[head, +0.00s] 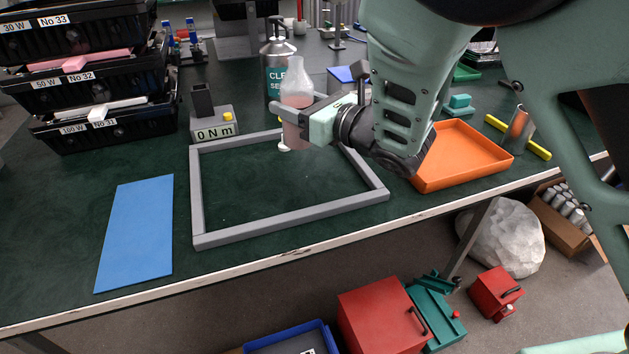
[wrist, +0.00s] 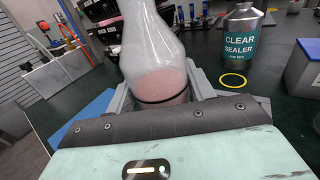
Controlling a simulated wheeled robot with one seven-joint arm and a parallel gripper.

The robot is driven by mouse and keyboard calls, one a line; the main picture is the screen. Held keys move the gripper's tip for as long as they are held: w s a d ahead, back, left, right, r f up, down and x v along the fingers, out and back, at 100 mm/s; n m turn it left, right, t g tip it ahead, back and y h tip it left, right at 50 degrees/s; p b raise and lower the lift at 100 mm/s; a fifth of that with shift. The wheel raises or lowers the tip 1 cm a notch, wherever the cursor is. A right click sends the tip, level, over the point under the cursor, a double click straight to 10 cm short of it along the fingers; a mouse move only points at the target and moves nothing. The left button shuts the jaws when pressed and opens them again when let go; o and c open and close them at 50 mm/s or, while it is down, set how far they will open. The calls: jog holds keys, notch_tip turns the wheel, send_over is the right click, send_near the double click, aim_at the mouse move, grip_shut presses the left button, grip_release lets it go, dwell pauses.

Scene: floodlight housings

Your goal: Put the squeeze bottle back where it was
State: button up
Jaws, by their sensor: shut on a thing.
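The squeeze bottle (head: 297,80) is translucent, with pink liquid in its lower part. My gripper (head: 294,106) is shut around its body, above the green bench near the far side of a grey frame. In the wrist view the bottle (wrist: 152,45) stands between both fingers, roughly upright, with a dark band low on it; its top is cut off and its base is hidden. I cannot tell from these views whether its base touches anything. A yellow ring (wrist: 232,80) lies flat on the bench in front of the clear sealer can (wrist: 240,38).
The grey frame (head: 197,205) lies below the bottle. The sealer can (head: 276,75) stands behind it and a torque tester (head: 213,124) to its left. An orange tray (head: 463,150) is right, a blue mat (head: 135,232) left, and stacked black bins (head: 100,130) back left. The frame's inside looks mostly clear.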

aim_at(298, 148)
jog(key=shift+s+a+r, duration=0.1)
jog(key=shift+s, duration=0.05)
notch_tip(298, 148, down, 10)
jog(key=shift+r+b, duration=0.2)
jog(key=shift+b, duration=0.65)
jog(key=shift+f, duration=0.15)
jog(key=o, duration=1.4)
jog(key=shift+r, duration=0.2)
jog(key=p+v, duration=0.1)
jog(key=v, duration=1.1)
jog(key=shift+f, duration=0.1)
